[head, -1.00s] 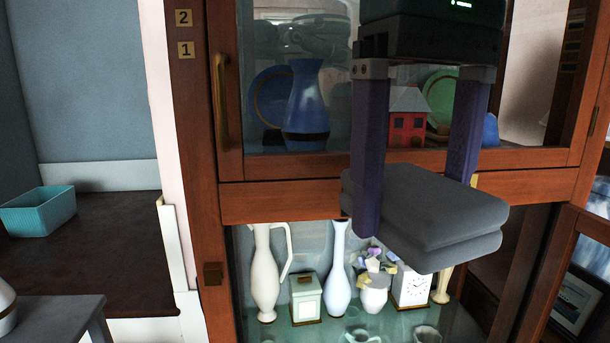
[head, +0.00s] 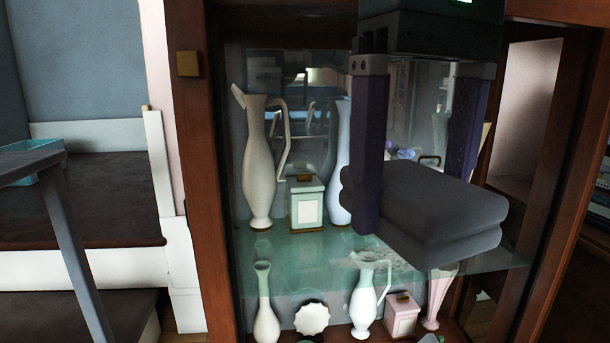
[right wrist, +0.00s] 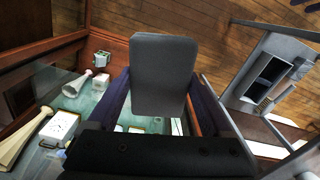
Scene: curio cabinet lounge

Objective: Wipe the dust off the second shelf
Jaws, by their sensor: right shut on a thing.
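My right gripper (head: 415,190) is shut on a folded grey cloth (head: 430,215), held flat between its two purple fingers. The cloth also shows in the right wrist view (right wrist: 163,75). In the head view the cloth overlaps a greenish glass shelf (head: 300,250) in the cabinet; I cannot tell whether they touch. A pale speckled patch (head: 398,262) shows on the glass just below the cloth. On this shelf stand a tall cream pitcher (head: 259,165), a pale green box (head: 306,202) and a pale blue vase (head: 340,170), partly hidden by a finger. My left gripper is not in view.
Below the glass stand a small vase (head: 265,305), a white jug (head: 366,300), a pink box (head: 402,315) and a pink vase (head: 438,298). The wooden cabinet post (head: 208,150) borders the opening at left. A grey table (head: 60,190) stands at far left.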

